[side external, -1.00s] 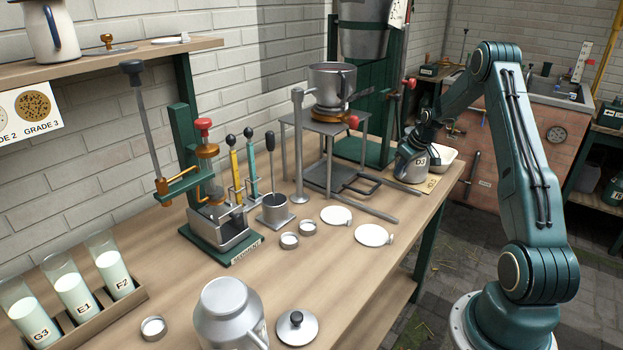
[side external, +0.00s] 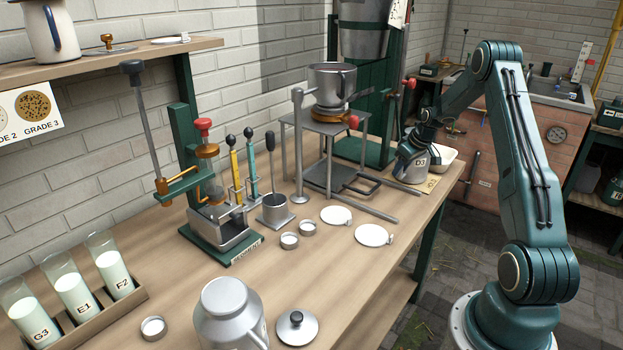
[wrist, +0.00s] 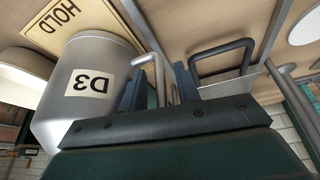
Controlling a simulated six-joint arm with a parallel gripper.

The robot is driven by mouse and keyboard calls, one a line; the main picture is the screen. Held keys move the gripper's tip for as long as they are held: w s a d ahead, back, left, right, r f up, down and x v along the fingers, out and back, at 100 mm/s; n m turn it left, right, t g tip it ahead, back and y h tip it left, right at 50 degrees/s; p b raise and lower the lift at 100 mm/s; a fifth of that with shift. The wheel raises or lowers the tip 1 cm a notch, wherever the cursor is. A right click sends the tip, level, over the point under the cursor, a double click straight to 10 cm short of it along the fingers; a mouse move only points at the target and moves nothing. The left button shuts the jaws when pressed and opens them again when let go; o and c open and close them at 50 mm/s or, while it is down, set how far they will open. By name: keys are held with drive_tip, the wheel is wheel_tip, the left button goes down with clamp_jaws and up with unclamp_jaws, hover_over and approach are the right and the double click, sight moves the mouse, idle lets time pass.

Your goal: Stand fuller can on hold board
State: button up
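The grey metal can marked D3 (side external: 418,167) stands upright at the far right end of the bench. It appears to rest on the tan hold board (side external: 431,183), part of which is hidden behind the can. In the wrist view the can (wrist: 85,110) appears upside down, with the board (wrist: 48,38) and its HOLD lettering beyond it. My gripper (side external: 405,153) is beside the can at its handle. In the wrist view my gripper's fingers (wrist: 158,88) stand apart on either side of the can's bent handle (wrist: 153,62), with gaps visible between.
A white bowl (side external: 447,157) sits right behind the can. A metal stand (side external: 318,125) with a rail and a black-handled frame (side external: 362,186) lies to the left. Two white discs (side external: 336,215) lie nearer. The bench's right edge is close to the can.

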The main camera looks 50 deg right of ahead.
drive_tip(key=v, duration=1.1)
drive_tip(key=shift+s+r, duration=0.2)
drive_tip(key=shift+r, duration=0.15)
drive_tip(key=w+a+r+n, duration=0.1)
drive_tip(key=a+r, duration=0.5)
drive_tip(key=a, duration=0.6)
drive_tip(key=a+r, duration=0.7)
drive_tip(key=a, duration=0.6)
drive_tip(key=s+a+n+t+y, duration=0.1)
drive_tip(key=s+a, duration=1.6)
drive_tip(key=a, duration=0.1)
drive_tip(key=shift+a, duration=0.2)
